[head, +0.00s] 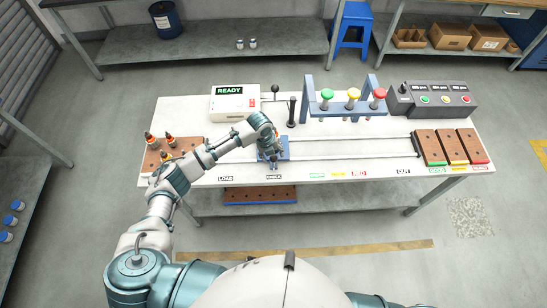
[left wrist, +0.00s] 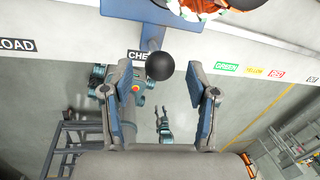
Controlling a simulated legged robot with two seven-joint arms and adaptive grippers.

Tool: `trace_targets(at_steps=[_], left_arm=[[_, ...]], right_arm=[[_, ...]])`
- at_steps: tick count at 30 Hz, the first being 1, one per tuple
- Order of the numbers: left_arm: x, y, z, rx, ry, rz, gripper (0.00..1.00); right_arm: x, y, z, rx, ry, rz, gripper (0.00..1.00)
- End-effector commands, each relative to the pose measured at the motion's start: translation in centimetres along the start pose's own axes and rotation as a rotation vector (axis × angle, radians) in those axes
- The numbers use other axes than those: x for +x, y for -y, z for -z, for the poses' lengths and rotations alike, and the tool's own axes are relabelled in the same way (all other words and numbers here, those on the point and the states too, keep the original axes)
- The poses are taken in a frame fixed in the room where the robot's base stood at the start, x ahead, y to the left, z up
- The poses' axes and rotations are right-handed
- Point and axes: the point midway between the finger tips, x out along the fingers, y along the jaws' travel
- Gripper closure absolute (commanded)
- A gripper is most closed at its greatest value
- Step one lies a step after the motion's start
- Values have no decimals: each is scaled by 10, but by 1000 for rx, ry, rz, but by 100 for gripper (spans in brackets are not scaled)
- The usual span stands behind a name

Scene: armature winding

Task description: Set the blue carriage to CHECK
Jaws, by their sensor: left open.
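The blue carriage (head: 285,148) sits on the rails at the left part of the white table, above the CHECK label (head: 274,177). In the left wrist view a blue arm (left wrist: 151,32) of the carriage ends in a black ball knob (left wrist: 160,66). It partly covers the CHECK label (left wrist: 135,55). My left gripper (head: 272,162) is at the carriage's front side. In the left wrist view its fingers (left wrist: 161,80) are open, one on each side of the knob, with gaps to both. An orange and white part (left wrist: 205,8) shows at the carriage.
The LOAD label (head: 226,179) is left of CHECK; colour labels and OUT (head: 403,172) are to the right. A blue frame (head: 311,95) with green, yellow and red knobs stands behind the rails. The READY box (head: 235,104) is back left. The rails right of the carriage look clear.

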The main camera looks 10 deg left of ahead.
Motion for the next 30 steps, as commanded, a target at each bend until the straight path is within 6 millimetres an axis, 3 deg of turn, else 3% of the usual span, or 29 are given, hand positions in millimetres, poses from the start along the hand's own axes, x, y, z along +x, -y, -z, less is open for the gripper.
trace_targets(at_steps=[6,12,30], left_arm=[[-51,0,-1,0,2,0,41],[-80,0,-1,-1,0,-1,41],[-88,0,0,-1,-2,-2,41]], right_arm=[[0,1,0,1,0,1,60],[0,1,0,1,0,1,60],[0,2,1,1,2,2,60]])
